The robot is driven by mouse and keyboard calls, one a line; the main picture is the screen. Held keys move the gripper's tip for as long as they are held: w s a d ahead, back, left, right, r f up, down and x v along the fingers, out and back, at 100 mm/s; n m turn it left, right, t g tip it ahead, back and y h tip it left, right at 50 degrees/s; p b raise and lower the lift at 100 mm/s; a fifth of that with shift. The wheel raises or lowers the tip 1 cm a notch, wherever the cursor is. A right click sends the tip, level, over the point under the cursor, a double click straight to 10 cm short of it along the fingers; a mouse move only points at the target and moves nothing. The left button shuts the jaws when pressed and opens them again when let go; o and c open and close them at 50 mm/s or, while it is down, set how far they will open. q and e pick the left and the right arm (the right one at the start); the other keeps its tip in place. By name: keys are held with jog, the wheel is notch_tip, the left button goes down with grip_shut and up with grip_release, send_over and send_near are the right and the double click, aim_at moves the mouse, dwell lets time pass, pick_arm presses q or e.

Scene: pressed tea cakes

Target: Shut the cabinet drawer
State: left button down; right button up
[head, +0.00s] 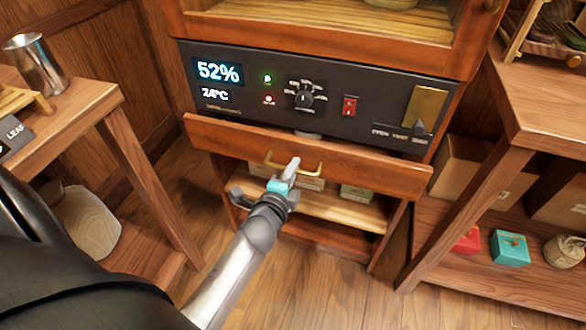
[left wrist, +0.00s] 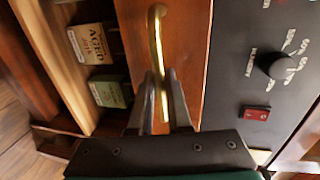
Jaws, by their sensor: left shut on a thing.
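The cabinet drawer has a reddish wooden front (head: 225,137) below the dark control panel. Its front stands out from the panel, with part of a grey round thing (head: 308,134) showing behind its top edge; how far out is hard to judge. A brass bar handle (head: 315,170) is on the front. My left gripper (head: 288,170) reaches it from below and is shut on the handle. In the left wrist view, the two fingers (left wrist: 162,85) lie on either side of the brass handle (left wrist: 155,28) against the drawer front (left wrist: 190,60). My right gripper is not in view.
The control panel (head: 240,93) has a display, a knob and a red switch. Below the drawer is an open shelf (head: 330,208) with small boxes. Wooden tables stand left (head: 85,105) and right (head: 540,100), close to the cabinet. Floor shows in front.

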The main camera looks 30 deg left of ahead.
pick_arm(q)
jog(key=x, duration=0.3)
jog(key=shift+w+a+r, duration=0.15)
jog(key=shift+w+r, duration=0.2)
jog(key=shift+w, duration=0.1)
jog(key=c, duration=1.1)
grip_release()
jog(key=shift+w, duration=0.15)
jog(key=shift+o, duration=1.2)
jog(key=shift+r, duration=0.1)
